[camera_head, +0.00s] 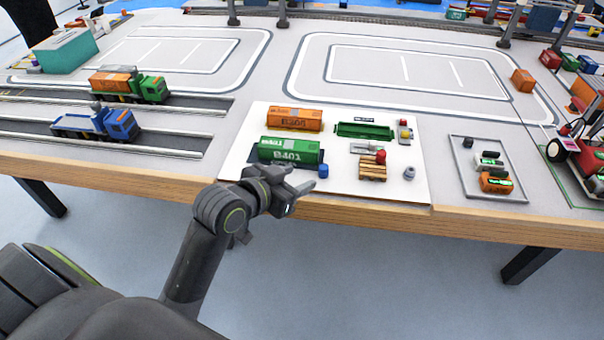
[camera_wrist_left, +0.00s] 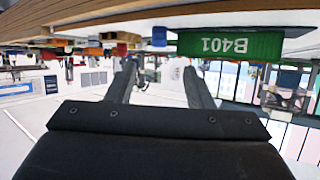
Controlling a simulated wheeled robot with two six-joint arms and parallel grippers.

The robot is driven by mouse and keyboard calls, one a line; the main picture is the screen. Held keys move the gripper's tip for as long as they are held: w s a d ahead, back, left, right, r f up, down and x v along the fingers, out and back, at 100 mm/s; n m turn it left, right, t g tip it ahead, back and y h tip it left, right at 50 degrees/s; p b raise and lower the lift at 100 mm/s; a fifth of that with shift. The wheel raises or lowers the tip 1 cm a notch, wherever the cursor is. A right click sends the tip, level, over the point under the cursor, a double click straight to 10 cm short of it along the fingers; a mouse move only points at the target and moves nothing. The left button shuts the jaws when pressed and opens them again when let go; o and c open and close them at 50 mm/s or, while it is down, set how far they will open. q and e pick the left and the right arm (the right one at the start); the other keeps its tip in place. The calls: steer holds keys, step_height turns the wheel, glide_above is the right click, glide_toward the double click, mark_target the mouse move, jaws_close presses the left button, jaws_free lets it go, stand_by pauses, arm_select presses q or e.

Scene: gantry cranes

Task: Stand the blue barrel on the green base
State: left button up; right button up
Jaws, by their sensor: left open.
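The small blue barrel (camera_head: 323,171) stands on the white board, just right of the green container's right end. A low green tray-like piece (camera_head: 364,131), perhaps the green base, lies farther back on the board. My left gripper (camera_head: 307,180) is open and empty at the board's front edge, close in front of the barrel and a little left of it. The left wrist view appears upside down; the blue barrel (camera_wrist_left: 159,37) shows beyond and between the open fingers (camera_wrist_left: 160,82). My right gripper is not in view.
The green container (camera_head: 290,151) and an orange container (camera_head: 294,119) stand on the white board (camera_head: 240,150). A wooden pallet (camera_head: 372,172) with a red barrel (camera_head: 380,157) stands right of the blue barrel. A grey tray (camera_head: 465,170) holds small parts farther right. Toy trucks stand at left.

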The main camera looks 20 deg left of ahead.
arm_select(q)
steer(key=w+m+g+p, duration=0.1)
steer(key=w+m+p, duration=0.1)
steer(key=w+r+m+g+p, duration=0.1)
steer(key=w+m+p, duration=0.1)
steer(key=p, duration=0.1)
steer(key=w+r+m+g+y+p, duration=0.1)
steer(key=w+m+g+p, duration=0.1)
steer(key=p, duration=0.1)
steer(key=shift+r, duration=0.25)
steer(key=w+r+m+g+p, duration=0.2)
steer(key=m+p, duration=0.2)
steer(key=p, duration=0.1)
step_height(320, 180, up, 9)
steer(key=m+g+y+p, duration=0.2)
steer(key=m+g+p, duration=0.5)
steer(key=m+p, duration=0.4)
glide_above(324, 167)
steer(key=f+b, duration=1)
steer(key=shift+w+a, duration=0.1)
steer(key=shift+a, duration=0.1)
steer(key=shift+f, duration=0.85)
steer(key=shift+d+f+p, duration=0.2)
steer(key=shift+f+p, duration=0.3)
steer(key=shift+f, duration=2.3)
